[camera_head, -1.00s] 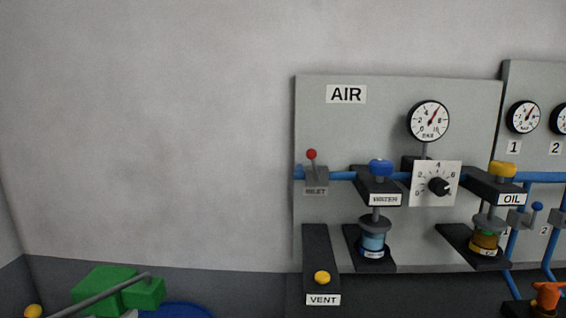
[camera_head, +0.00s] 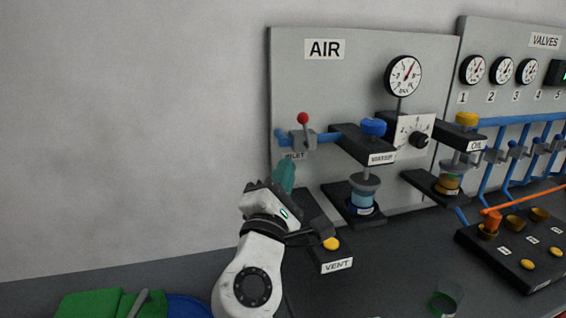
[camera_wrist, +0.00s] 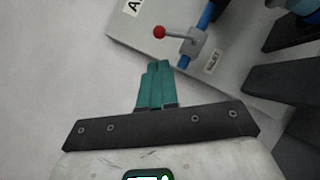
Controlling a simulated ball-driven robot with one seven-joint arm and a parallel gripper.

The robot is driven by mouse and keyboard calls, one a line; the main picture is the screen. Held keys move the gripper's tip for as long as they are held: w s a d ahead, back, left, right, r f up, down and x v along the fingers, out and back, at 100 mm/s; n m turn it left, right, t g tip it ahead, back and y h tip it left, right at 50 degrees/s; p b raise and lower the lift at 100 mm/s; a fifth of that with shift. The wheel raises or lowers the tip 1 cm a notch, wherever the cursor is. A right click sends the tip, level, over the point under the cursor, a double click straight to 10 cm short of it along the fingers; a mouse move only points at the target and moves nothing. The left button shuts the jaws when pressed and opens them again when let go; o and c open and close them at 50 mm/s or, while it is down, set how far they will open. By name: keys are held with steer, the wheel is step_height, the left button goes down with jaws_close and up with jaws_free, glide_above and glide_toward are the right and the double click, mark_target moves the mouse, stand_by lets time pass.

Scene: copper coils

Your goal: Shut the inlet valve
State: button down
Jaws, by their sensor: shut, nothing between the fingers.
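The inlet valve (camera_head: 303,138) is a grey block on the blue pipe of the AIR panel, with a lever ending in a red ball (camera_head: 303,118). The lever stands up, across the line of the pipe. In the wrist view the valve (camera_wrist: 193,41) is at the upper right, and its red ball (camera_wrist: 159,32) lies just beyond my fingertips. My gripper (camera_head: 287,163) has teal fingers, pressed together and empty. It is below the valve and slightly left in the head view, apart from the lever. The INLET label is partly visible under the valve.
The water unit with a blue knob (camera_head: 373,127) juts out right of the valve. The vent block with a yellow button (camera_head: 331,244) stands below, close to my arm. A pressure gauge (camera_head: 404,76) is above right. The wall to the left is bare.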

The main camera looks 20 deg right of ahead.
mark_target(304, 120)
steer(key=p+x, duration=0.2)
steer(key=x, duration=1)
steer(key=shift+r, duration=0.1)
steer(key=shift+d, duration=0.1)
steer(key=shift+d+r+m+g+p, duration=0.3)
steer(key=shift+r+m+g+p, duration=0.2)
steer(key=shift+m+p, duration=0.4)
steer(key=shift+s+d+m+g, duration=0.1)
steer(key=shift+d+m+g, duration=0.5)
steer(key=shift+m, duration=0.4)
steer(key=shift+f, duration=0.1)
